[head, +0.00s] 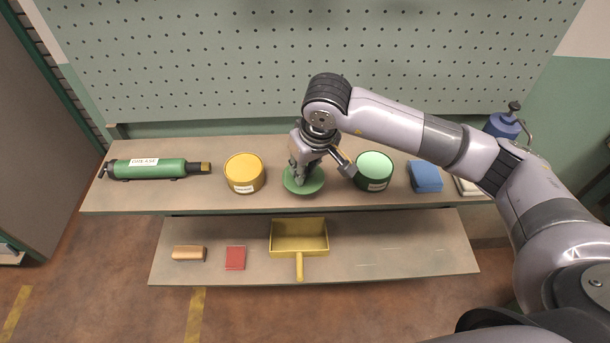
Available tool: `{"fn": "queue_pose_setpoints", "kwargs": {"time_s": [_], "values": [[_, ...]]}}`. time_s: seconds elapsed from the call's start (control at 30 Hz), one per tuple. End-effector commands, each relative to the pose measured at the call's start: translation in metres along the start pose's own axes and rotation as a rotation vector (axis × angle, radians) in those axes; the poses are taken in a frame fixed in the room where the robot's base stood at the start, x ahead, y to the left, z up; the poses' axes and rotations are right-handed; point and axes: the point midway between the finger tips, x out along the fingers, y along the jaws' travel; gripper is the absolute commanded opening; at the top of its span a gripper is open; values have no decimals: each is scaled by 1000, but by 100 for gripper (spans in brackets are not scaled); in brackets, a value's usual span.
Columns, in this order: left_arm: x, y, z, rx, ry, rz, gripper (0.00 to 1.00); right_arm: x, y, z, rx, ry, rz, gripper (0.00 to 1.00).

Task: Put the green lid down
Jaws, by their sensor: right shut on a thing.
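The green lid (313,186) is a round, shallow disc at the middle of the upper shelf, between two round containers. My right gripper (303,178) comes down from above and is shut on it. The lid looks roughly level, at or just above the shelf; I cannot tell if it touches. The gripper hides part of its top. My left gripper is out of the picture.
On the upper shelf (130,197), a yellow round hopper (244,180) stands left of the lid, a green cylinder (150,168) farther left, a blue item (425,176) at right. The lower shelf (400,255) holds a yellow scoop (299,240), a red pad (236,258) and a brush (189,253).

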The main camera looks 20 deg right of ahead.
Motion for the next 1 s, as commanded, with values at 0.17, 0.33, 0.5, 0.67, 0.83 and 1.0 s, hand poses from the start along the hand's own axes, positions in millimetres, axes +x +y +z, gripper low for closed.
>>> {"fn": "queue_pose_setpoints", "kwargs": {"time_s": [0.17, 0.33, 0.5, 0.67, 0.83, 1.0], "values": [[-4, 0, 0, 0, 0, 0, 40, 12, 0, 4, -1, -3, 0, 0], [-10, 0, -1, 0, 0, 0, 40, 35, 0, 10, 1, -3, -1, 0], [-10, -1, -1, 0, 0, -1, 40, 40, 0, 10, -1, 2, 0, 0], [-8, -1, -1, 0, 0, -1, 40, 41, 1, 11, -1, 2, 0, 0], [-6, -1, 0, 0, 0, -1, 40, 42, 1, 11, -1, 1, 0, 24], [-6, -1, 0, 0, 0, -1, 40, 42, 1, 12, -1, 0, 0, 36]]}}
